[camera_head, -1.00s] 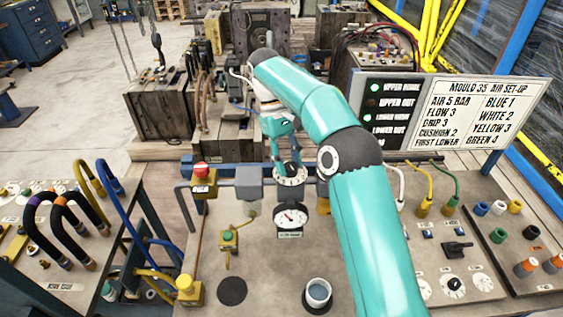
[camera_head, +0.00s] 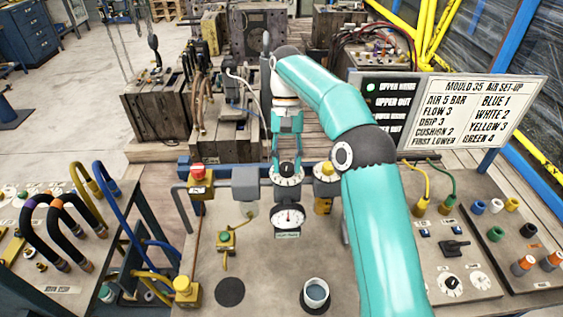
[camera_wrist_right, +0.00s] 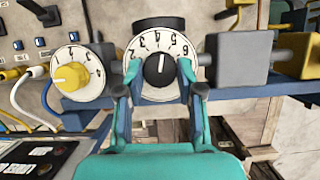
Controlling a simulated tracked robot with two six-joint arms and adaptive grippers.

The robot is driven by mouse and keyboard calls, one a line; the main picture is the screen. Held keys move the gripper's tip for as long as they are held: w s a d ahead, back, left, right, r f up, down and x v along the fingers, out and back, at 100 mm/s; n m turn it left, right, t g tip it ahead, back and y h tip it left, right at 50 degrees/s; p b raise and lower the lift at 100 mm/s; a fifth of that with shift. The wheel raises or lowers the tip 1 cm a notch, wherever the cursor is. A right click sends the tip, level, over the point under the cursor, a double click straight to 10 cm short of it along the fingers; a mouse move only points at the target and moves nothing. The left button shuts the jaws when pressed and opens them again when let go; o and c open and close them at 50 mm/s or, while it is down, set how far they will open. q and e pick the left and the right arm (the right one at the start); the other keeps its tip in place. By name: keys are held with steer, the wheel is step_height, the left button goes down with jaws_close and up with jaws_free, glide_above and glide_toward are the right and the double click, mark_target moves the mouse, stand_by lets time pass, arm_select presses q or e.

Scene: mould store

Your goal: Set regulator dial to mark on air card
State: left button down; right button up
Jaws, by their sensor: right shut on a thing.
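The regulator dial (camera_head: 287,176), a white numbered disc with a black knob, sits on the pipe above the bench. My right gripper (camera_head: 287,163) comes down on it from behind. The air card (camera_head: 482,112) at the right reads "AIR 5 BAR". My left gripper is out of view.
A second dial with a yellow knob (camera_wrist_right: 72,76) is left of my fingers in the wrist view. A red button box (camera_head: 199,182) stands left of the regulator. A cup (camera_head: 316,293) stands at the bench front. My right arm partly covers the indicator panel (camera_head: 390,92).

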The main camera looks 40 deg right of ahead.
steer(key=shift+s+a+f+m+t+y, duration=0.1)
steer(key=shift+m+t+y, duration=0.05)
steer(key=shift+m, duration=0.4)
steer(key=shift+f+m+t+y, duration=0.1)
steer(key=shift+m+t+y, duration=0.05)
steer(key=shift+m, duration=0.4)
steer(key=o, duration=1.1)
steer(key=shift+a+r, duration=0.15)
steer(key=shift+o, duration=0.2)
